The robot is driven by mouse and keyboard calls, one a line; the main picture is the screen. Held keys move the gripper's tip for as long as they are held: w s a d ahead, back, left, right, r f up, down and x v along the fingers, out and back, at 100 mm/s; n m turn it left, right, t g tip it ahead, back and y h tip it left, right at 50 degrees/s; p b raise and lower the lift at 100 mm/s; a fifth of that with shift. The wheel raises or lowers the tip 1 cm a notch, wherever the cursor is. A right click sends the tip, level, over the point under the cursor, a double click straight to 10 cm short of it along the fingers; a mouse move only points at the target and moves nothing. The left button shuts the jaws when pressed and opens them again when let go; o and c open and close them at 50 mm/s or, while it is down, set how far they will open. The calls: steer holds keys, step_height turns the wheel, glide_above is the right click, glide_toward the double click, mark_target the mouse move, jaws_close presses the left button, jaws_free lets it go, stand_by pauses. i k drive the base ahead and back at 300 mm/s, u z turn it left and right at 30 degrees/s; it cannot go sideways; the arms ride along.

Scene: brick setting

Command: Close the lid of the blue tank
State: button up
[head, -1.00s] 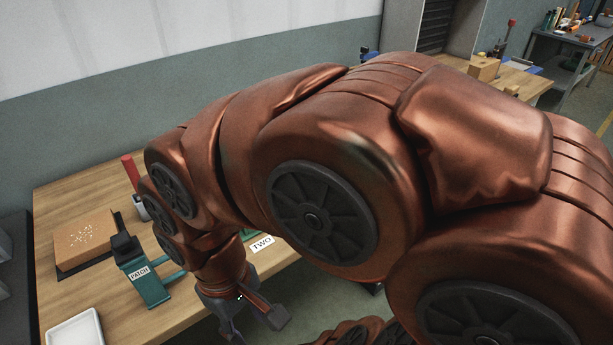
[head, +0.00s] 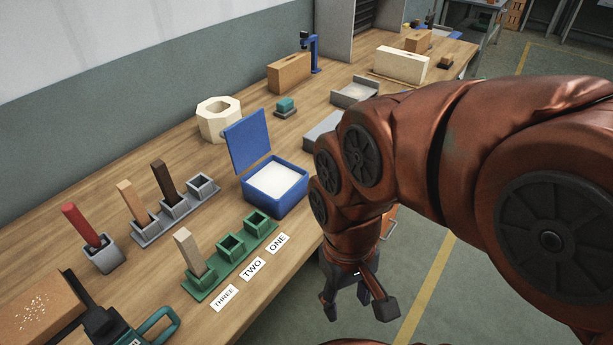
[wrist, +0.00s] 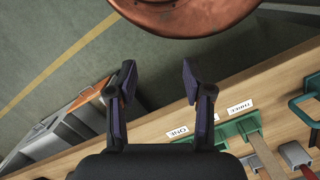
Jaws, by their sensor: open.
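The blue tank (head: 279,203) stands on the wooden table in the middle of the head view, with white contents inside. Its blue lid (head: 246,141) stands up, open, on the back left side of the tank. My gripper (head: 354,302) is open and empty, pointing down past the table's front edge, to the right of and nearer than the tank. In the wrist view my gripper (wrist: 158,82) shows its two fingers spread with nothing between them. The tank and lid cannot be made out in the wrist view.
A green three-socket holder (head: 232,247) with labels stands left of the tank. A grey holder (head: 176,207) with upright bars is behind it. A cream octagonal ring (head: 217,119) stands behind the lid, and a grey slab (head: 322,133) lies to the right, partly behind my arm.

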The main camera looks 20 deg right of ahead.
mark_target(247, 139)
steer(key=k, duration=0.5)
steer(key=z, duration=0.4)
steer(key=i, duration=0.85)
steer(key=u, duration=1.5)
